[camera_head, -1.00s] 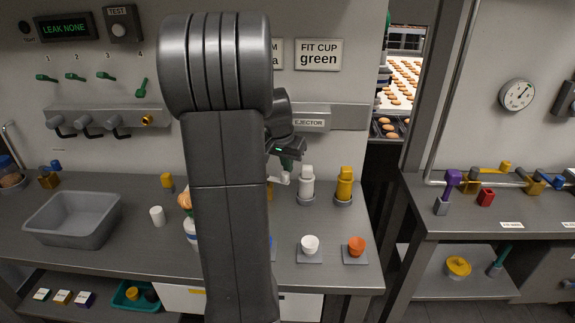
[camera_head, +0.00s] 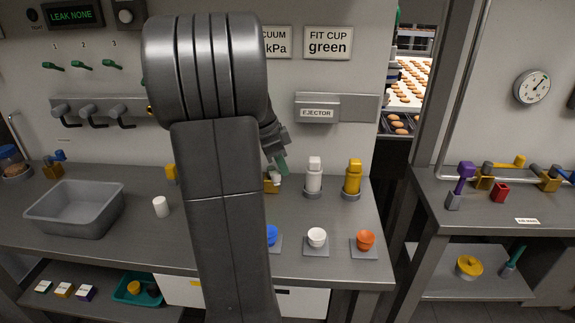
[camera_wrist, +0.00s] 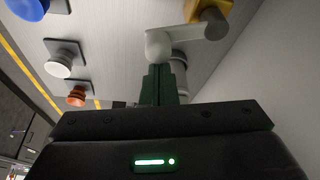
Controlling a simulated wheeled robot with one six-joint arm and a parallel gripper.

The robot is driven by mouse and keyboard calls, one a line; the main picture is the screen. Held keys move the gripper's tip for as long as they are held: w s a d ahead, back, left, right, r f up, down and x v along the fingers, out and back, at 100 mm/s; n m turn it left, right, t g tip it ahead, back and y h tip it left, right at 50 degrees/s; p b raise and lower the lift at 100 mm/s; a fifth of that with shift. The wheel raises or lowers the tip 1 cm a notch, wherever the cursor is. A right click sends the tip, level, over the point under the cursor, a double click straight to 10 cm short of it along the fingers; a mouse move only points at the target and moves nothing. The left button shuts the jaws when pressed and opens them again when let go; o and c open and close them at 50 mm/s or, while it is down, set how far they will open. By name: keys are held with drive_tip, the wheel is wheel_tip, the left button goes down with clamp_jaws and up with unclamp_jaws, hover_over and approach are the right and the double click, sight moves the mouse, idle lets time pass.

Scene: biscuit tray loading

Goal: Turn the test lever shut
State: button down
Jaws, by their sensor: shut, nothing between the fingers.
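A pale grey lever (camera_wrist: 187,37) with a rounded knob end is mounted on a yellow valve body (camera_wrist: 214,10) in the wrist view. In the head view the yellow body (camera_head: 271,187) and the lever show small on the bench, partly hidden by my arm. My gripper (camera_wrist: 160,74) has its dark green fingers shut together, empty, with the tips right at the knob end. I cannot tell whether they touch it. In the head view my gripper (camera_head: 282,166) is just above the lever, left of the white fitting.
A white fitting (camera_head: 313,178) and a yellow fitting (camera_head: 352,180) stand close on the right. Blue (camera_head: 271,235), white (camera_head: 317,237) and orange (camera_head: 365,240) cups sit in front. A grey bin (camera_head: 75,211) is at the left. The wall panel reads "LEAK NONE" (camera_head: 74,15).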

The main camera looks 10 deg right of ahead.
drive_tip(key=shift+s+a+m+g, duration=0.1)
drive_tip(key=shift+a+m+g, duration=0.4)
drive_tip(key=shift+m, duration=0.5)
drive_tip(key=shift+a, duration=0.55)
drive_tip(key=shift+r, duration=0.1)
